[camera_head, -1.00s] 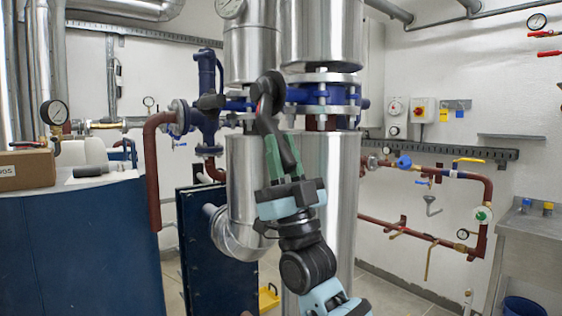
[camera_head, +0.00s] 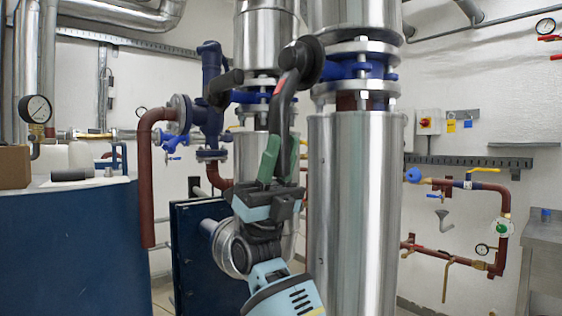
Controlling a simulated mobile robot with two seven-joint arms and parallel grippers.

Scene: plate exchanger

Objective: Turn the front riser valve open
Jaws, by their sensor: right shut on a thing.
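The front riser valve (camera_head: 350,71) is a blue body between bolted flanges on the thick silver riser (camera_head: 355,210). Its black lever handle (camera_head: 286,98) starts at a round black hub left of the valve and hangs down, leaning slightly left at its lower end. A red mark shows on the lever. My right gripper (camera_head: 279,153), with green fingers, is shut on the lower part of the lever. The fingers hide the lever's end. My left gripper is not in view.
A dark blue plate exchanger (camera_head: 195,255) stands low left. A blue tank (camera_head: 70,250) fills the left; red pipes (camera_head: 505,210) run at right.

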